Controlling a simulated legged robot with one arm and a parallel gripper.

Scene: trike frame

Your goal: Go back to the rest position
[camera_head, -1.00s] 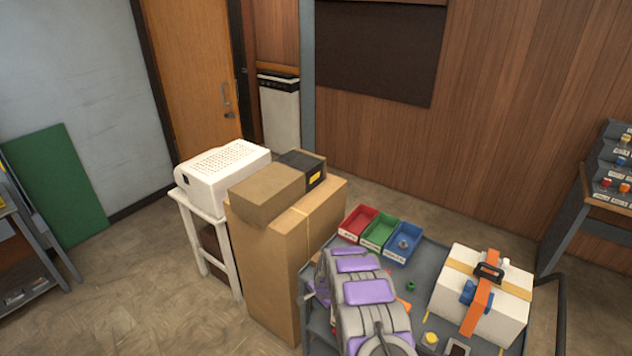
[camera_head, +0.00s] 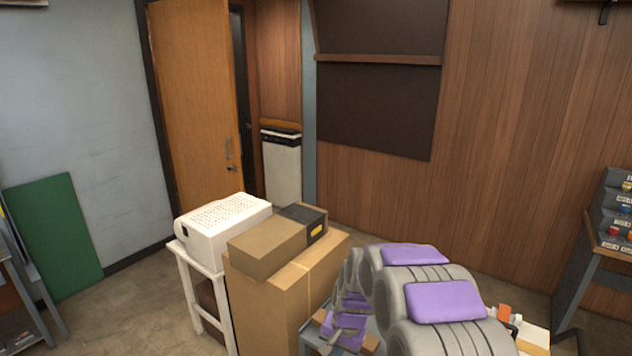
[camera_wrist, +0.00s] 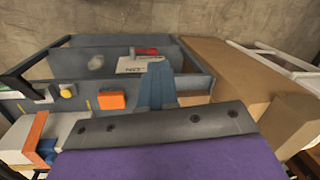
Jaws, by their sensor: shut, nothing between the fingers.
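My gripper (camera_wrist: 157,85) shows in the wrist view as a narrow blue-grey tip beyond the dark plate and purple pad of my arm. Its fingers are together with nothing between them. It hangs over the grey cart (camera_wrist: 90,63), apart from the things there. In the head view my grey and purple arm fills the lower right and hides most of the cart; the fingertips cannot be made out there.
A tall cardboard box (camera_head: 285,290) stands left of my arm, beside a white table (camera_head: 190,285) with a white machine (camera_head: 225,225). An orange block (camera_wrist: 111,101) and yellow knob (camera_wrist: 67,90) are on the cart. A rack (camera_head: 615,215) stands at right.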

